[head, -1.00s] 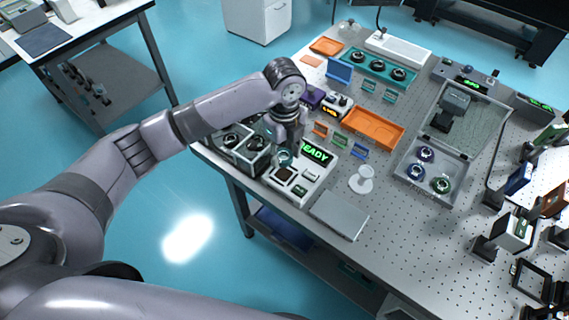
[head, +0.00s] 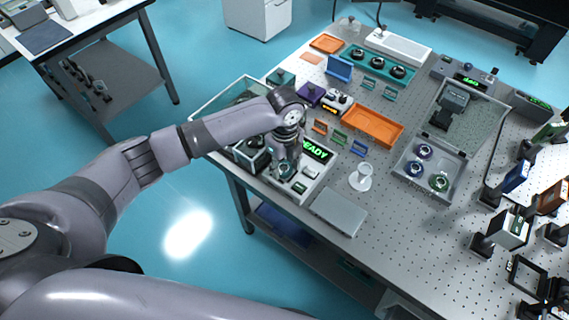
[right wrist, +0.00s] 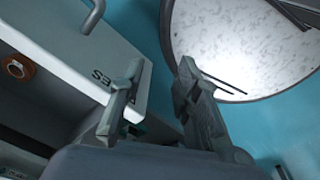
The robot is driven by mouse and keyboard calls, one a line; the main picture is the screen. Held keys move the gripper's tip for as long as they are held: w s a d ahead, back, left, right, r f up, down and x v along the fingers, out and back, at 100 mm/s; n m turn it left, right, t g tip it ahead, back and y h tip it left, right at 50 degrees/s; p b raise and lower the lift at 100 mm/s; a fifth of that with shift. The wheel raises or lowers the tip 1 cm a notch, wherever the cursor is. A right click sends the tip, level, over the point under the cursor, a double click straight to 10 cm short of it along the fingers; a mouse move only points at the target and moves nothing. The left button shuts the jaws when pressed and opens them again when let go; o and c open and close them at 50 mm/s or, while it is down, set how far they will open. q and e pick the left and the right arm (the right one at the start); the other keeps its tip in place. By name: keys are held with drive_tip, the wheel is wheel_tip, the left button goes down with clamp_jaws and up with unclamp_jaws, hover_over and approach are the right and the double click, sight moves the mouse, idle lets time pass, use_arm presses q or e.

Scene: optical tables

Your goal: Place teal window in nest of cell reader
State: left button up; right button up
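The cell reader (head: 315,173) is a white device with a green READY display, near the front-left edge of the optical table in the head view. My left gripper (head: 285,168) points down over its front-left part. A small round teal-rimmed piece, which looks like the teal window (head: 286,171), is between its fingertips, at or just above the dark nest. The gripper hides most of the nest, so I cannot tell whether the window touches it. My right gripper (right wrist: 160,105) shows only in the right wrist view, open and empty, away from the reader.
A glass-lidded case (head: 232,97) is left of the reader. A grey flat plate (head: 338,212) and a white stand (head: 361,177) are to its right. Small coloured holders and an orange tray (head: 372,126) lie behind. A grey tray (head: 407,171) holds several ringed parts.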

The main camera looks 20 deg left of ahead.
sight(285, 168)
use_arm(q)
drive_tip(key=o, duration=0.4)
wheel_tip(285, 168, up, 12)
drive_tip(key=b, duration=0.3)
drive_tip(key=shift+r, duration=0.2)
